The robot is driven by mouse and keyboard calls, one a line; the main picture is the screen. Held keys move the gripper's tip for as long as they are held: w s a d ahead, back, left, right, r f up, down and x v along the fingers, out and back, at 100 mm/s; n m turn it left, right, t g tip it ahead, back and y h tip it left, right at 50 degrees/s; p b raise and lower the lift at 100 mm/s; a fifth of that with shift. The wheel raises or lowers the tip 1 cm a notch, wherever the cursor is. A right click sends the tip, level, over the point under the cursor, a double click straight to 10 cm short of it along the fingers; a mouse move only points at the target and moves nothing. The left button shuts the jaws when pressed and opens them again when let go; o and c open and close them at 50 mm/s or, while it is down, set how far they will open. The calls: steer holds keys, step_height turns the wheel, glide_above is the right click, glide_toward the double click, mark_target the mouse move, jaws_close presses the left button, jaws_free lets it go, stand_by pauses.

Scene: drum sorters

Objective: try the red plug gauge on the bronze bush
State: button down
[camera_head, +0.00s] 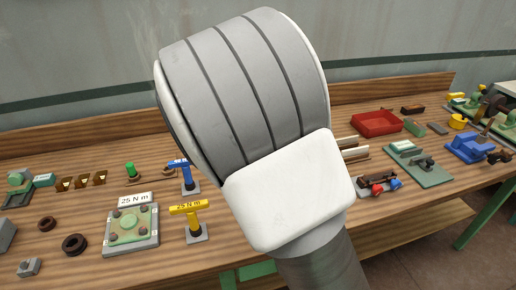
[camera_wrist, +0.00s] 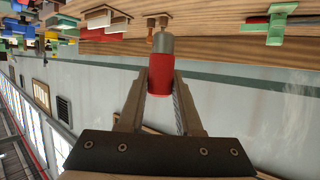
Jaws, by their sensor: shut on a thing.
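My gripper (camera_wrist: 161,86) is shut on the red plug gauge (camera_wrist: 160,72) in the wrist view. Its red handle sits between the two fingers, and its grey end (camera_wrist: 162,43) points away from the gripper toward the wooden bench. Small brown pieces (camera_wrist: 151,24) show just past the grey end; I cannot tell whether one is the bronze bush, or whether the gauge touches it. In the head view my arm covers the middle, and the gripper and gauge are hidden. Several small brown-gold pieces (camera_head: 82,182) stand at the back left of the bench; I cannot tell if the bush is among them.
A green-handled piece (camera_head: 130,169) stands at the back. Blue (camera_head: 179,163) and yellow (camera_head: 189,208) T-shaped tools stand left of my arm, beside a grey plate fixture (camera_head: 130,230). Dark rings (camera_head: 75,244) lie front left. A red tray (camera_head: 376,123) is at the right.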

steer(key=s+a+f+m+h+p, duration=0.1)
steer(key=a+f+p, duration=0.1)
steer(key=a+p, duration=0.3)
steer(key=a, duration=0.3)
steer(key=shift+s+a+f+g, duration=0.15)
steer(key=shift+s+f+g, duration=0.15)
steer(key=shift+f, duration=0.1)
steer(key=shift+f+b, duration=2.2)
steer(key=shift+f, duration=0.7)
steer(key=shift+f+b, duration=0.65)
steer(key=shift+f, duration=0.2)
steer(key=shift+r, duration=0.1)
step_height(320, 180, up, 3)
steer(key=p, duration=0.3)
steer(key=shift+r, duration=0.15)
stand_by(0.4)
